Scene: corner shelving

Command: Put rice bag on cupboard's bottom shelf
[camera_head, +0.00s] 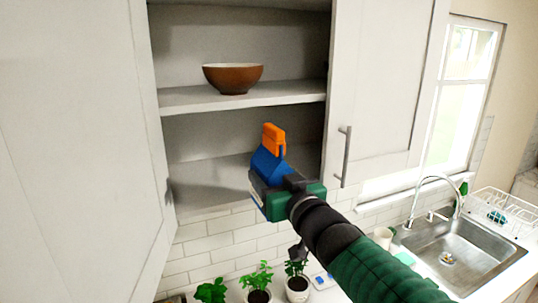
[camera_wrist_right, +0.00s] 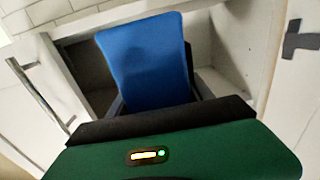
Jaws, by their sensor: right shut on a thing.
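The rice bag (camera_head: 267,163) is blue with an orange top (camera_head: 273,137). My right gripper (camera_head: 272,183) is shut on its lower part and holds it up at the cupboard's lower opening, in front of the bottom shelf (camera_head: 208,184) in the picture. I cannot tell how far inside the bag is. In the right wrist view the blue bag (camera_wrist_right: 147,62) stands up between the fingers of my right gripper (camera_wrist_right: 158,100) and hides much of the cupboard interior. The visible part of the bottom shelf is empty. My left gripper is not in view.
A brown bowl (camera_head: 233,78) sits on the shelf above (camera_head: 185,99). The open left door (camera_head: 85,150) and the right door (camera_head: 385,90) with its handle (camera_head: 346,157) flank the opening. Potted plants (camera_head: 258,280) and a sink (camera_head: 450,262) are below.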

